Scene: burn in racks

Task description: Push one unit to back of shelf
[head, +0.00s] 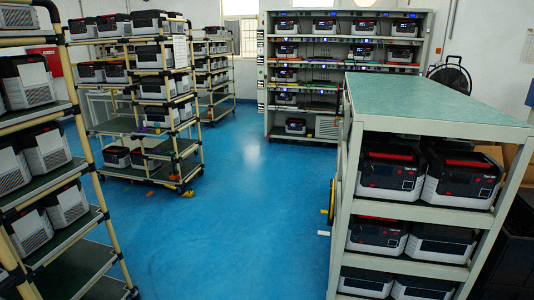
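Units are white and black boxes with red trim. Two stand side by side on the top inner shelf of the near right shelf unit (440,203), a left unit (391,172) and a right unit (460,181). Below them are a middle-level left unit (377,235) and right unit (440,243). More sit on the lowest visible level, cut off by the picture's bottom edge. Several units, including one grey-sided unit (45,149), stand on the near left rack (70,262). Neither of my grippers shows in the head view.
A wheeled rack (130,125) with several units stands at the left middle. A large grey rack (337,50) with units stands at the back. A black fan (450,76) is behind the green-topped shelf unit.

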